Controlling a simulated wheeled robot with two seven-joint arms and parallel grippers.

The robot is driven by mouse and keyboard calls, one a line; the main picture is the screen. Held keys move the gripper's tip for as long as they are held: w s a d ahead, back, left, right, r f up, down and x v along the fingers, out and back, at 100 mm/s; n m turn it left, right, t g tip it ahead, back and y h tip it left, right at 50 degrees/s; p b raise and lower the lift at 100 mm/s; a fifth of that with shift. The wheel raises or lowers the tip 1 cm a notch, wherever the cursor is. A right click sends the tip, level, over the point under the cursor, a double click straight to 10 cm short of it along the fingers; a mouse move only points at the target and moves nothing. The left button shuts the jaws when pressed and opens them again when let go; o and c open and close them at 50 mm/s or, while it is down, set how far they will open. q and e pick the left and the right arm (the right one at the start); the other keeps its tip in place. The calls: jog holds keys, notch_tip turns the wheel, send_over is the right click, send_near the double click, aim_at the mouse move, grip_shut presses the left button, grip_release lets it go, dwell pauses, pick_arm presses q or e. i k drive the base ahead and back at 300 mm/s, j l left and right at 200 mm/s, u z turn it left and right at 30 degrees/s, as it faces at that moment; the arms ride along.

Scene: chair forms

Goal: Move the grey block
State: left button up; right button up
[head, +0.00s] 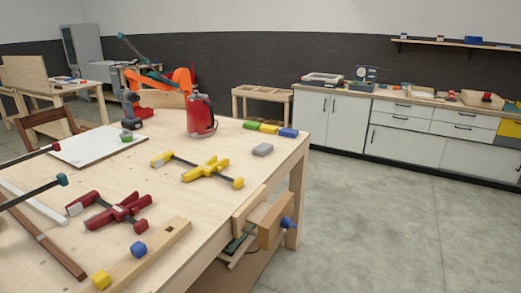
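The grey block (262,149) lies flat on the wooden workbench (220,225), near its right edge. It sits apart from the other things, just in front of a row of a green block (250,125), a yellow block (269,129) and a blue block (288,132). Neither of my grippers shows in the head view.
A yellow clamp (205,170) lies left of the grey block, and a red clamp (118,211) lies nearer. A red kettle-like container (200,116) stands behind. A wooden vise (265,218) juts from the bench's right side. Bare benchtop surrounds the grey block.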

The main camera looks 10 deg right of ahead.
aim_at(263, 149)
jog(key=z, duration=1.35)
jog(key=i+l+z, duration=0.15)
jog(key=i, duration=1.65)
jog(key=i+u, duration=0.2)
jog(key=i, duration=0.55)
jog(key=i+u, duration=0.15)
jog(key=i, duration=0.55)
jog(key=i+l+u, duration=0.2)
jog(key=i, duration=0.55)
jog(key=i+u, duration=0.45)
jog(key=i+l+u, duration=0.1)
jog(key=i+u, duration=0.3)
jog(key=i+l+u, duration=0.3)
jog(key=i+u, duration=0.15)
